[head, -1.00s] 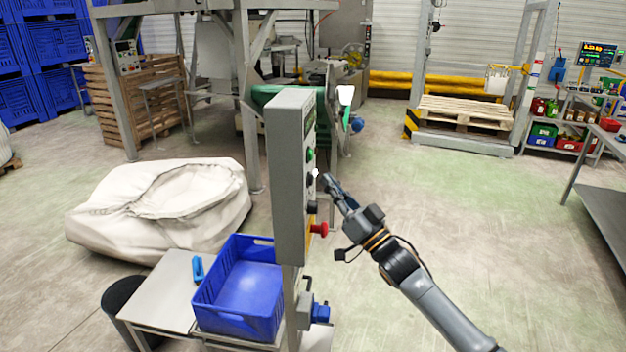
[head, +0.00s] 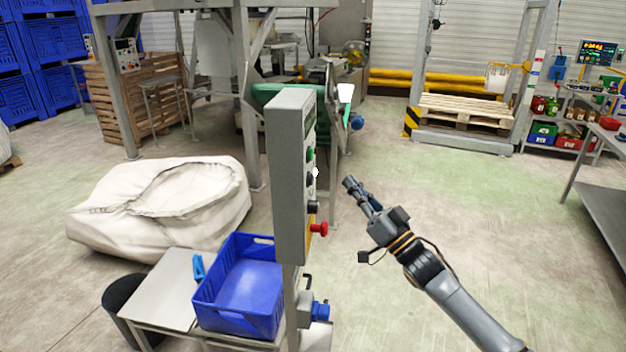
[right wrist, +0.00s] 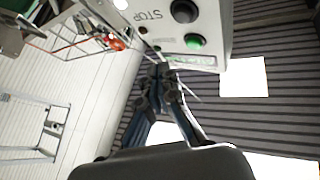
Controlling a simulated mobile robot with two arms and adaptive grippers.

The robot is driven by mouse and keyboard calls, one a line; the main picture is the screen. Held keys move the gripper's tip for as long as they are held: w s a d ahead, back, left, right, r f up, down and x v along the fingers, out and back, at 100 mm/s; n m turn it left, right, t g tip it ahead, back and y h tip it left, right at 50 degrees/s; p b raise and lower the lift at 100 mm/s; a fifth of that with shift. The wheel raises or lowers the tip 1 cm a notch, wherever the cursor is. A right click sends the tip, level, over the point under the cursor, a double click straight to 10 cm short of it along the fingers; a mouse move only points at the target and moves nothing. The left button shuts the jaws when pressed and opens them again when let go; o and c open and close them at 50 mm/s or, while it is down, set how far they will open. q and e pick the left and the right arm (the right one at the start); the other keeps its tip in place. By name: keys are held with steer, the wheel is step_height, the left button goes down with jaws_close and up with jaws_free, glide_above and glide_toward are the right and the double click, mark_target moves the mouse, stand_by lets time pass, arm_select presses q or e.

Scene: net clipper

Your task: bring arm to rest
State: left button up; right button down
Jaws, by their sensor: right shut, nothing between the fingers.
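My right gripper (head: 350,184) is shut and empty in the head view, to the right of the grey control box (head: 290,175) and apart from it. In the right wrist view the closed fingers (right wrist: 158,75) point toward the box's button face (right wrist: 205,30), where a STOP label, a black knob and a green button (right wrist: 194,41) show. In the head view the box carries a green button (head: 310,154), dark knobs and a red mushroom button (head: 319,229) on its right side. My left gripper is not in view.
A blue crate (head: 240,322) and a blue clipper-like tool (head: 198,268) rest on a small table (head: 160,290) left of the box's post. A big white sack (head: 110,235) lies behind. The floor right of my arm is clear up to a grey table (head: 600,200).

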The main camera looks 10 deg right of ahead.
stand_by(0.4)
steer(key=d+f+m+g+h, duration=0.2)
steer(key=f+h, duration=0.2)
steer(key=f, duration=1)
steer(key=d+f+m+g+h, duration=0.15)
steer(key=f+h, duration=0.25)
steer(key=f, duration=1)
steer(key=s+d+f+g+h+b, duration=0.1)
steer(key=s+f+g, duration=0.1)
steer(key=s+f, duration=0.7)
steer(key=s+d+f+g+h+b, duration=0.15)
steer(key=s+f, duration=0.25)
steer(key=f, duration=1)
steer(key=s+f+g+h, duration=0.1)
steer(key=s+f+g, duration=0.5)
steer(key=s+f, duration=1.15)
steer(key=s+a+f+g, duration=0.1)
steer(key=s+f+g, duration=0.1)
steer(key=s, duration=0.7)
steer(key=s+a+f+n+g, duration=0.1)
steer(key=s+f+g, duration=0.1)
steer(key=s, duration=0.8)
steer(key=s+a+f+n+g, duration=0.1)
steer(key=s+a+f+g, duration=0.1)
steer(key=s, duration=0.7)
steer(key=shift+s+f+h, duration=0.35)
steer(key=shift+s+f, duration=0.05)
steer(key=shift+f, duration=0.2)
